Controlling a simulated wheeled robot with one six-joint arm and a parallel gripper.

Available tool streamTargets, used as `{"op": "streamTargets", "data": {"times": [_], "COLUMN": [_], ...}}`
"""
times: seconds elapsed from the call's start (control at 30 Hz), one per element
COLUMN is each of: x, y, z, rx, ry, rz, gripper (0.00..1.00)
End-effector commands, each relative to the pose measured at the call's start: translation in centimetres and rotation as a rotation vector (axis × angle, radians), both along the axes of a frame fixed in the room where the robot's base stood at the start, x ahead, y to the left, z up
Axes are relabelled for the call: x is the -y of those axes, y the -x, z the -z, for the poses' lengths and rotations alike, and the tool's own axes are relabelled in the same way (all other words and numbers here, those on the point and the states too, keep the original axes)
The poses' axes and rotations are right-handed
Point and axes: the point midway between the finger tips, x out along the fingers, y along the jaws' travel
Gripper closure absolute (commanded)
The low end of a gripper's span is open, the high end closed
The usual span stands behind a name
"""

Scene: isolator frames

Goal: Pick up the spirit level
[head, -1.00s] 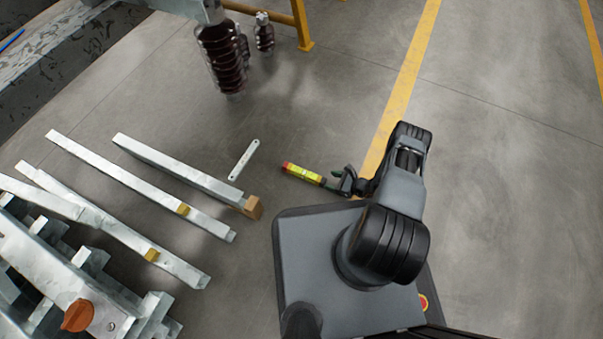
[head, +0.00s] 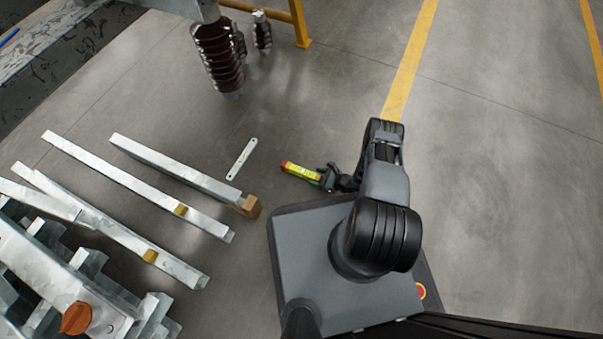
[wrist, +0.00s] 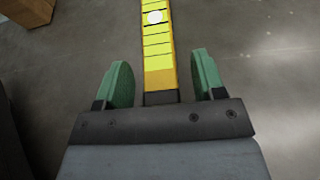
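The spirit level is a yellow bar with a red end, lying on the grey floor just left of my gripper in the head view (head: 300,171). In the wrist view the spirit level (wrist: 158,55) runs up the picture, with a dark near end and a round white spot. My gripper (wrist: 161,80) is open, with one green finger pad on each side of the bar's near end. Gaps show between both pads and the bar. In the head view my gripper (head: 326,177) is at the bar's right end, and its fingers are small and partly hidden.
A flat pale metal strip (head: 242,159) lies left of the level. Long metal beams (head: 185,172) lie further left, one with a wooden block (head: 250,206) at its end. The floor to the right is clear.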

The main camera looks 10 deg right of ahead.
Motion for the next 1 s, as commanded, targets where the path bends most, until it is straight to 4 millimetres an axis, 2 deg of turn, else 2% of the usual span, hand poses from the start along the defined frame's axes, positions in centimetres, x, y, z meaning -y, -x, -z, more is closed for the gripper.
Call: {"op": "streamTargets", "data": {"times": [0.07, 0.6, 0.87, 1.0], "x": [0.0, -0.2, -0.2, -0.1], "y": [0.0, 0.0, 0.0, 0.0], "z": [0.0, 0.0, -0.4, -2.3], "rx": [0.0, 0.0, 0.001, 0.002], "ry": [0.0, 0.0, -0.001, 0.0], "rz": [0.001, -0.004, -0.005, -0.005], "gripper": [0.45, 0.96, 0.97, 0.97]}}
